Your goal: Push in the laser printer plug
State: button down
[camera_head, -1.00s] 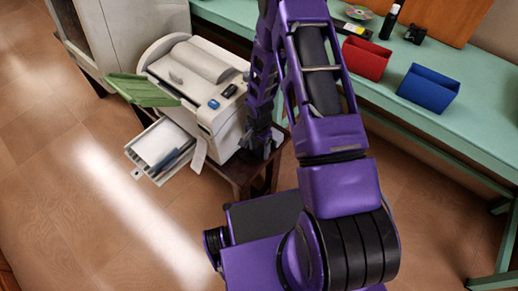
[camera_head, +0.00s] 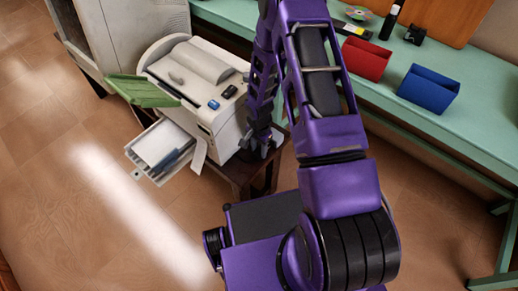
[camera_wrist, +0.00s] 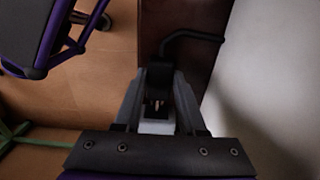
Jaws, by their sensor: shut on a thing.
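The laser printer (camera_head: 195,85) is a white machine on a small dark stand, with a green tray at its left and a lower paper tray pulled out. My gripper (camera_head: 262,145) is low beside the printer's right side, partly hidden by my arm. In the wrist view my gripper (camera_wrist: 158,88) is shut on a black plug (camera_wrist: 158,74), between the two grey fingers. A black cable (camera_wrist: 190,36) bends away from the plug to the right. Small metallic pins show below the plug. The pale printer side (camera_wrist: 265,90) fills the right. I cannot make out a socket.
The dark wooden stand (camera_head: 245,175) lies under the printer. A green bench (camera_head: 470,105) runs along the right, carrying a red bin (camera_head: 366,60) and a blue bin (camera_head: 428,88). A beige cabinet (camera_head: 145,25) stands behind left. The floor at the left front is clear.

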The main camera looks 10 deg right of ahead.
dwell(0.8)
jog(key=shift+w+d+b, duration=0.4)
jog(key=shift+w+d, duration=0.55)
jog(key=shift+d, duration=0.2)
jog(key=shift+w+d, duration=0.15)
jog(key=shift+d, duration=0.15)
jog(key=shift+c, duration=2.4)
grip_release()
notch_tip(320, 180, up, 18)
jog(key=p, duration=0.2)
jog(key=shift+f, duration=0.25)
